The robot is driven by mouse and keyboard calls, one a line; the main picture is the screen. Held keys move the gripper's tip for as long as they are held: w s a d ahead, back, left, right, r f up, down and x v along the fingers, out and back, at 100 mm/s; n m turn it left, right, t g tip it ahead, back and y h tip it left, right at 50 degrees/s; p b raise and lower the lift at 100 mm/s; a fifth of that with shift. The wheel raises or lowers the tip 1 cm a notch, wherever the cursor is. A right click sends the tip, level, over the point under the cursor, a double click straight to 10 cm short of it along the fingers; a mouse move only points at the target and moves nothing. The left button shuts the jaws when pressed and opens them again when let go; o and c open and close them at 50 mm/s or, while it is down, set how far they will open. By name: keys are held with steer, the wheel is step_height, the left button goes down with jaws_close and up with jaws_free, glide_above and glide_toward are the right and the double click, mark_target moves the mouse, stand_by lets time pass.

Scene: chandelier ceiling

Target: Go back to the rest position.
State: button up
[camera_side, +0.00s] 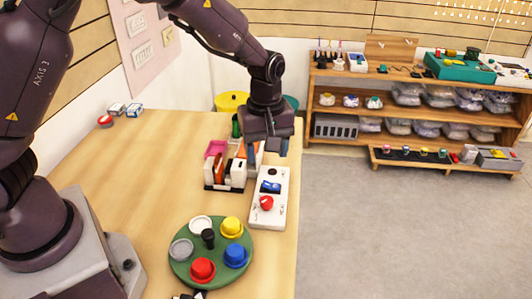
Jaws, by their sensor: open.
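My gripper (266,154) hangs pointing down over the table's far right part, with its two fingers apart. It is above or just behind the far end of a white box (281,218) that carries a blue part (270,187) and a red knob (266,202). I see nothing held between the fingers. Whether the fingertips touch anything beneath is hard to tell from this angle.
A dark rack (222,187) with pink, orange and white items stands left of the white box. A green round tray (212,273) holds coloured caps in front. Small boxes (126,110) lie far left. The table's (125,180) left middle is clear. Wooden shelves (415,115) stand beyond.

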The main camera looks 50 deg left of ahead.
steer(key=s+a+r+m+t, duration=0.2)
steer(key=s+r+m, duration=0.5)
steer(key=s+r, duration=0.2)
steer(key=s+a+r+m+t, duration=0.2)
steer(key=s+r+m, duration=0.4)
steer(key=s+r, duration=0.3)
steer(key=s+t, duration=0.1)
steer(key=s, duration=0.2)
steer(key=shift+a+r+m+t, duration=0.3)
steer(key=shift+a+m, duration=0.1)
